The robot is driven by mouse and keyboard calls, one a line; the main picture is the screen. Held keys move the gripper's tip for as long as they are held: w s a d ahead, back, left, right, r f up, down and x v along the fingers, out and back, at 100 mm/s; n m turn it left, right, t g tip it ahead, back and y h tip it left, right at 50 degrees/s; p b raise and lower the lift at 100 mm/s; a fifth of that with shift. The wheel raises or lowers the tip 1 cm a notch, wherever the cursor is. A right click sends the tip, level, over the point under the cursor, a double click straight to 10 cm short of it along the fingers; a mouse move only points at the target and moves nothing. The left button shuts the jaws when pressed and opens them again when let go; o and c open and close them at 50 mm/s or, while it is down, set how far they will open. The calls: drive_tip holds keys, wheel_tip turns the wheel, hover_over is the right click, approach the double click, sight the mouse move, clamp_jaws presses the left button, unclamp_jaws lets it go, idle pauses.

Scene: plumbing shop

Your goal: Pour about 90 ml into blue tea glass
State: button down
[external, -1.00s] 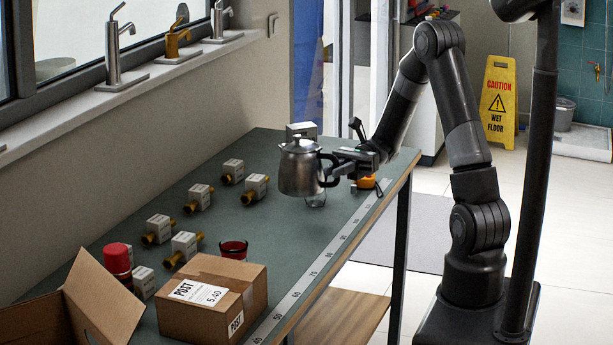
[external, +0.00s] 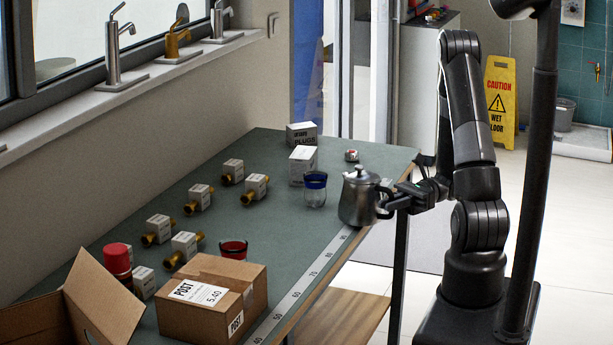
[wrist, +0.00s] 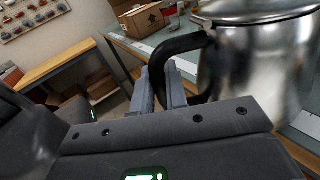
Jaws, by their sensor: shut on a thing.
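A steel teapot (external: 358,200) with a lid is held upright by its handle in my gripper (external: 386,205), near the right edge of the workbench. In the wrist view my gripper (wrist: 172,88) is shut on the black handle (wrist: 178,48) of the teapot (wrist: 262,70). The blue tea glass (external: 314,190), clear with a blue band at the rim, stands upright on the bench just left of the teapot, apart from it. I cannot tell how much liquid is in either one.
A red glass (external: 233,250) stands behind a closed parcel (external: 212,298). An open carton (external: 100,300) is at the front left. White boxes (external: 303,165) stand behind the blue glass. Several brass fittings with white blocks (external: 184,246) lie left. A ruler strip (external: 305,285) runs along the right edge.

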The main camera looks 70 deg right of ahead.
sight(363, 174)
drive_tip(key=shift+r, duration=0.1)
drive_tip(key=shift+w+d+r+m, duration=0.1)
drive_tip(key=shift+w+r+m, duration=0.15)
drive_tip(key=shift+r+m, duration=0.15)
drive_tip(key=shift+w+d+r+m, duration=0.1)
drive_tip(key=shift+w+r+m, duration=0.2)
drive_tip(key=shift+r, duration=0.2)
drive_tip(key=w+d+r+m, duration=0.1)
drive_tip(key=w+r+m, duration=0.1)
drive_tip(key=r, duration=0.1)
drive_tip(key=w+d+r+m+g, duration=0.1)
drive_tip(key=w+r+m, duration=0.1)
drive_tip(key=w+r, duration=0.1)
drive_tip(key=w+d+r+m, duration=0.1)
drive_tip(key=w+r+m, duration=0.1)
drive_tip(key=r+m, duration=0.1)
drive_tip(key=shift+w+r+g+h, duration=0.2)
drive_tip(key=shift+w+g+h, duration=0.1)
drive_tip(key=shift+w+h, duration=0.1)
drive_tip(key=shift+w+d+r+m+g, duration=0.25)
drive_tip(key=shift+w+r+m, duration=0.25)
drive_tip(key=shift+r+m, duration=0.25)
drive_tip(key=shift+w+r+m, duration=0.25)
drive_tip(key=shift+w+r, duration=0.05)
drive_tip(key=shift+r, duration=0.05)
drive_tip(key=shift+w+d+r, duration=0.15)
drive_tip(key=shift+w+r, duration=0.05)
drive_tip(key=shift+r, duration=0.05)
